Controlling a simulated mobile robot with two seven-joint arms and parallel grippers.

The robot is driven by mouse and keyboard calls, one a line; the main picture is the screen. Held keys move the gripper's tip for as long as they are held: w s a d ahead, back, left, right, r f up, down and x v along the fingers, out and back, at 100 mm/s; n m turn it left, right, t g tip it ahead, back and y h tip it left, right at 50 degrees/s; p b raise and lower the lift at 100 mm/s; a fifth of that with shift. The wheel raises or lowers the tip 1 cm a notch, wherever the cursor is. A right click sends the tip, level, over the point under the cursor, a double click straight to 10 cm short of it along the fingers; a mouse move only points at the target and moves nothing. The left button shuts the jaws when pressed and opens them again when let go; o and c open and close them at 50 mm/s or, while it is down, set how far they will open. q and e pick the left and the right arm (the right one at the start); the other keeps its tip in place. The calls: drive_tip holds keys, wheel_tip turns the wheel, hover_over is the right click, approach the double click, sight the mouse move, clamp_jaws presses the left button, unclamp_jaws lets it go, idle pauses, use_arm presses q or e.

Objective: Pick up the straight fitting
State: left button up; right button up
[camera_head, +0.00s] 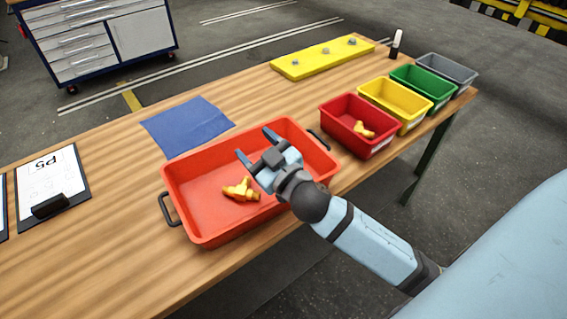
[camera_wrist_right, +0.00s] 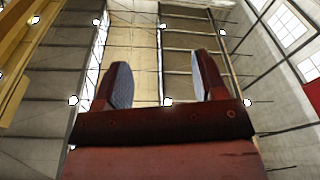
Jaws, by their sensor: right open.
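A brass-coloured fitting (camera_head: 241,190) lies in the large red-orange tray (camera_head: 205,232), near its middle. It looks branched, and I cannot tell whether it is one piece or more than one close together. Another brass-coloured fitting (camera_head: 363,130) lies in the small red bin. My right gripper (camera_head: 254,145) is over the tray, up and to the right of the fitting in the head view. Its fingers are apart and empty, and they also show in the right wrist view (camera_wrist_right: 160,62) against walls and windows. My left gripper is not in view.
Yellow (camera_head: 404,116), green (camera_head: 425,86) and grey (camera_head: 447,71) bins stand beyond the small red bin (camera_head: 366,150). A blue cloth (camera_head: 187,126), a clipboard (camera_head: 52,187), a yellow board (camera_head: 322,59) and a marker-like bottle (camera_head: 396,44) lie or stand on the wooden table.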

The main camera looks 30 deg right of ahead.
drive_tip(key=w+a+r+n+g+y, duration=0.25)
drive_tip(key=a+n+g+y, duration=0.95)
drive_tip(key=n, duration=0.7)
drive_tip(key=w+d+f+n+g+h, duration=0.25)
drive_tip(key=d+f+g+h, duration=0.35)
drive_tip(key=d+f, duration=0.35)
drive_tip(key=w+d+r+m+g+h, duration=0.15)
drive_tip(key=d+h, duration=0.25)
drive_tip(key=d, duration=0.4)
drive_tip(key=w+d+m+h, duration=0.25)
drive_tip(key=d+h, duration=0.25)
drive_tip(key=d, duration=0.4)
drive_tip(key=shift+m, duration=0.35)
wheel_tip(320, 180, down, 7)
drive_tip(key=shift+s+f+p, duration=0.15)
drive_tip(key=shift+f+p, duration=0.05)
drive_tip(key=shift+p, duration=0.15)
drive_tip(key=shift+a+f+p, duration=0.1)
drive_tip(key=shift+f+p, duration=0.45)
drive_tip(key=shift+f, duration=2.7)
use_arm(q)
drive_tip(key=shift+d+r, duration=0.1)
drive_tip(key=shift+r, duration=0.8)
use_arm(e)
drive_tip(key=c, duration=1.1)
